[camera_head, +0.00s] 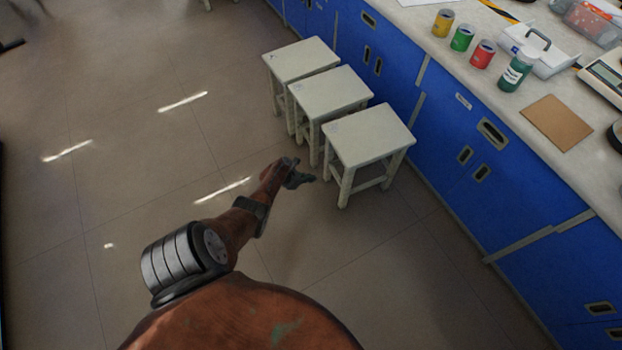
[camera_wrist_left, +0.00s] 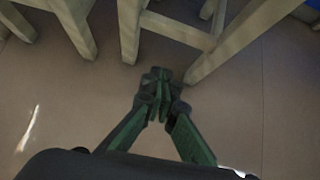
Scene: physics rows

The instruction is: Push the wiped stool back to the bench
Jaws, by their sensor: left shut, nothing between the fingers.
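Three pale square-topped stools stand in a row along the blue bench (camera_head: 440,130). They are a near stool (camera_head: 368,134), a middle stool (camera_head: 331,91) and a far stool (camera_head: 299,59). I cannot tell which one was wiped. My left gripper (camera_head: 311,179) is shut and empty, low beside the near stool's left legs. In the left wrist view my left gripper (camera_wrist_left: 158,76) points at the floor gap between stool legs (camera_wrist_left: 130,30); I cannot tell whether it touches one. My right gripper is not in view.
The bench top holds yellow, green and red cans (camera_head: 482,54), a green bottle (camera_head: 517,70), a white caddy (camera_head: 538,50), a brown board (camera_head: 557,122) and a scale (camera_head: 603,72). The tiled floor (camera_head: 120,130) left of the stools is clear.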

